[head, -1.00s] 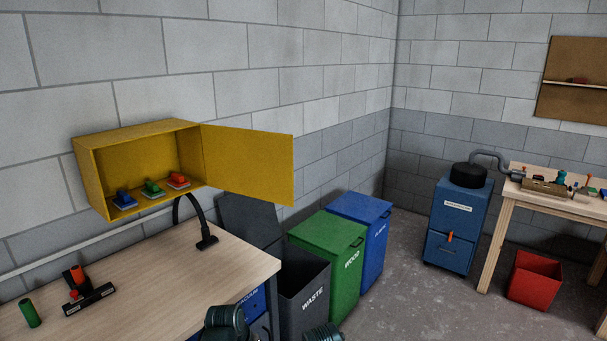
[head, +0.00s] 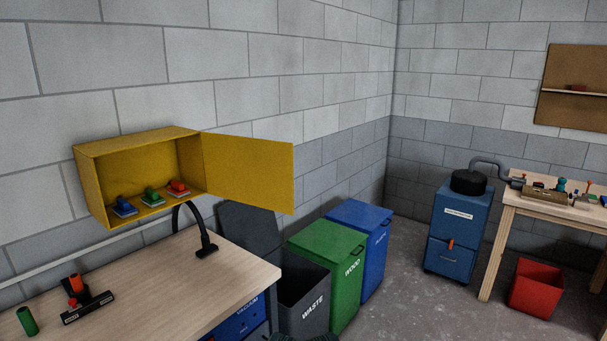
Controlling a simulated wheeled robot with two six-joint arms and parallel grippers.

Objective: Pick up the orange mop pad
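An open yellow wall cabinet (head: 137,136) hangs above the workbench at the left, its door swung out to the right. On its floor sit three small handled blocks with pale grey bases. They are an orange-red one (head: 178,187) on the right, a green one (head: 151,195) in the middle and a blue one (head: 123,205) on the left. The orange-red block is the nearest match to an orange mop pad, but it is too small to tell what it is. Neither gripper shows; only a dark sliver, probably of my arm, is at the bottom edge.
The workbench (head: 170,285) holds a black tool with an orange part (head: 88,306), a green cylinder (head: 27,321) and a black hose (head: 206,248). Grey waste (head: 304,296), green wood (head: 328,250) and blue (head: 360,215) bins stand right of it. Open floor lies beyond, before a blue machine (head: 458,222).

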